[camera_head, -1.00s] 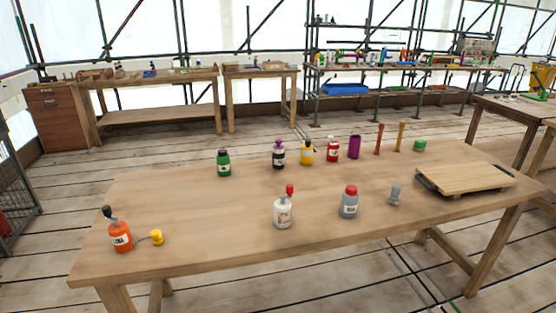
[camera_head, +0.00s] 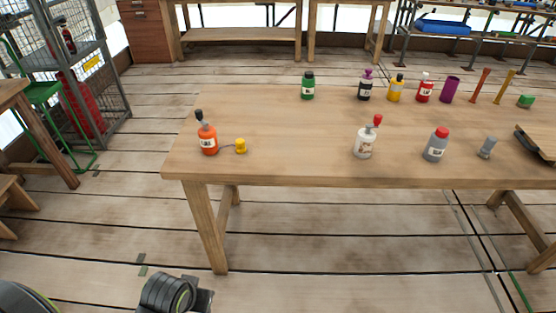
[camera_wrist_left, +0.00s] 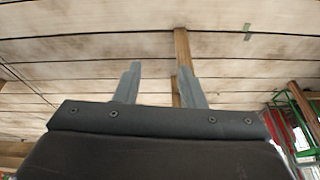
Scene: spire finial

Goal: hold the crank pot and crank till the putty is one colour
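Two pots on the table have a knob on a short stem at the top, like a crank. One is a white labelled pot (camera_head: 364,146) with a red knob (camera_head: 378,120), near the table's front edge. The other is an orange labelled pot (camera_head: 208,142) with a black knob (camera_head: 199,115), at the left end. I cannot tell which is the crank pot, and no putty shows. My left gripper (camera_wrist_left: 161,70) is open and empty over the plank floor in the left wrist view, away from the pots. My right gripper is not in view.
A yellow piece (camera_head: 241,146) lies beside the orange pot. A grey jar with a red lid (camera_head: 436,147) and a grey piece (camera_head: 487,148) stand to the right. Several bottles, including a green one (camera_head: 307,87), line the back. A wire cage (camera_head: 95,75) stands left.

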